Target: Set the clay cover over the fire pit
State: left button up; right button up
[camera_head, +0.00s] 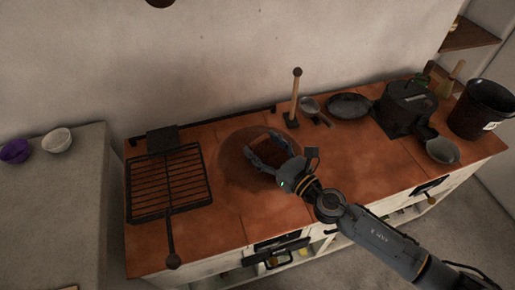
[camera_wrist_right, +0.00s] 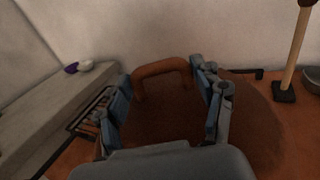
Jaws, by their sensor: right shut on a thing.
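The clay cover (camera_head: 236,163) is a round red-brown disc with an arched handle, over the middle of the tiled hearth top. My right gripper (camera_head: 266,143) is above it, shut on its handle. In the right wrist view, the handle (camera_wrist_right: 162,68) sits between the two fingertips (camera_wrist_right: 168,78), and the dark disc (camera_wrist_right: 255,120) spreads below. No fire pit opening shows; whatever lies under the cover is hidden. I cannot tell whether the cover rests on the tiles or hangs just above them. My left gripper is not in view.
A black grill rack (camera_head: 168,183) lies left of the cover. A wooden-handled tool (camera_head: 295,98) stands behind it. A ladle, a dark pan (camera_head: 348,106), a black pot (camera_head: 404,106), a bowl (camera_head: 442,151) and a bucket (camera_head: 483,108) are right. Bare tiles (camera_head: 275,212) lie in front.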

aim_at(267, 144)
jog(key=w, duration=0.1)
jog(key=w+f+b, duration=0.1)
jog(key=w, duration=0.1)
jog(key=w+f, duration=0.1)
jog(key=shift+w+a+b, duration=0.2)
jog(key=shift+a+b, duration=0.1)
jog(key=w+f+b, duration=0.4)
jog(key=f+b, duration=0.2)
jog(key=f, duration=0.2)
jog(key=shift+w+a+f+b, duration=0.25)
jog(key=shift+w+a+b, duration=0.05)
jog(key=shift+w, duration=0.1)
jog(key=shift+f, duration=0.2)
jog(key=o, duration=1.8)
jog(key=shift+f, duration=0.15)
jog(key=shift+s, duration=0.1)
